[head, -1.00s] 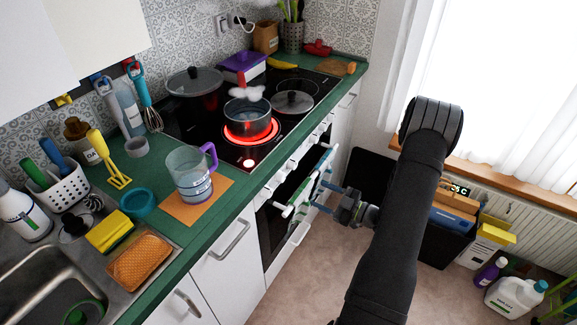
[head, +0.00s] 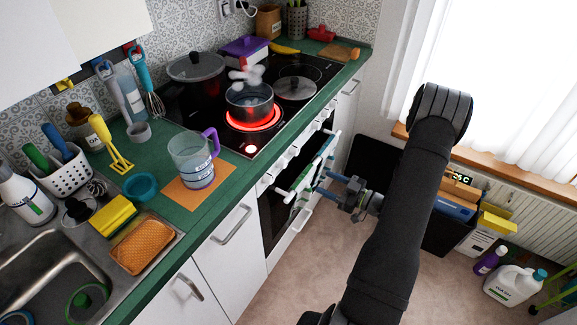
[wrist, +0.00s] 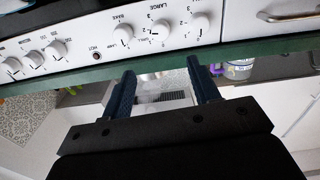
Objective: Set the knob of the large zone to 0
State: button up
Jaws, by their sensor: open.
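The white stove panel carries a row of white knobs in the wrist view. In the head view my gripper (head: 326,180) is in front of the oven. A front cooking zone (head: 252,122) glows red under a steaming pot (head: 249,103).
Towels (head: 305,180) hang on the oven door's bar, close to my gripper. The green worktop edge (head: 215,208) runs along the front. A clear mug (head: 192,160) stands on an orange mat. The floor (head: 300,255) before the oven is free.

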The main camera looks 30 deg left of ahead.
jog(key=d+m, duration=0.2)
jog(key=m, duration=0.8)
send_near(286, 164)
jog(key=a, duration=0.8)
jog(key=shift+a+f, duration=0.1)
jog(key=shift+a, duration=0.25)
jog(key=shift+c, duration=0.3)
jog(key=c, duration=0.9)
